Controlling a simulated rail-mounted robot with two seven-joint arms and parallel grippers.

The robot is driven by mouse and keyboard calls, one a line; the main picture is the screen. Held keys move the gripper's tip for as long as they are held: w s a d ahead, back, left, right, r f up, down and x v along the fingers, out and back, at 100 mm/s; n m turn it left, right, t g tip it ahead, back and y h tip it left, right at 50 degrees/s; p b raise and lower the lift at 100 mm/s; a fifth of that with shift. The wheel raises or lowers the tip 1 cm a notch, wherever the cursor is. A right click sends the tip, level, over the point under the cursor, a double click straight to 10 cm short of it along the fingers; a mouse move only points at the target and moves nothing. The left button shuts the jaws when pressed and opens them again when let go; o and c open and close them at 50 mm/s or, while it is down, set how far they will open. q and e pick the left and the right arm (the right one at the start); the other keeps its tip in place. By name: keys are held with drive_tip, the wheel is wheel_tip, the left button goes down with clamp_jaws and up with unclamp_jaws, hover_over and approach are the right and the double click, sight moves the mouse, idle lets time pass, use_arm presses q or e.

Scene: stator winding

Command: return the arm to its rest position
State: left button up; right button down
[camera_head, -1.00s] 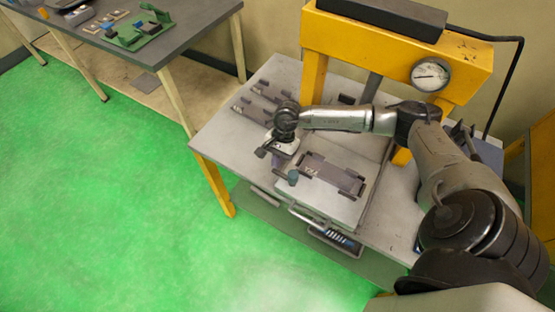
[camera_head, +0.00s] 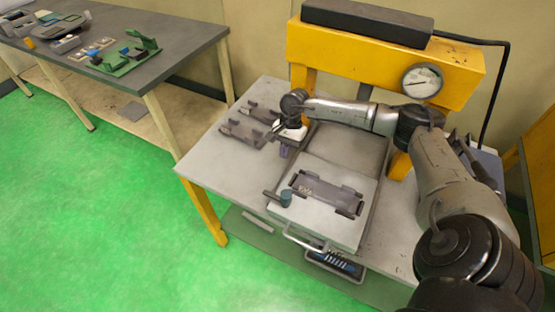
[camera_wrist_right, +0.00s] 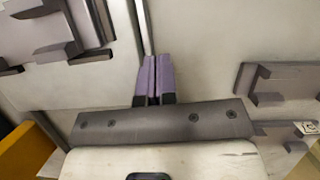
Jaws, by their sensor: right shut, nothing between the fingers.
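My right gripper (camera_head: 284,150) is above the grey table beside the yellow press, at the left edge of the sliding plate. In the right wrist view its purple fingertips (camera_wrist_right: 154,80) are together with nothing between them. My right arm (camera_head: 350,114) reaches in from the right, across the front of the press. My left gripper is not in view.
A dark fixture (camera_head: 326,192) lies on the pale sliding plate (camera_head: 340,232), near a small teal-topped knob (camera_head: 286,199). More dark fixtures (camera_head: 243,133) lie left of the gripper. The yellow press (camera_head: 385,58) with its gauge stands behind. A workbench (camera_head: 180,50) is at left.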

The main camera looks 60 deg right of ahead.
drive_tip(key=shift+d, duration=0.4)
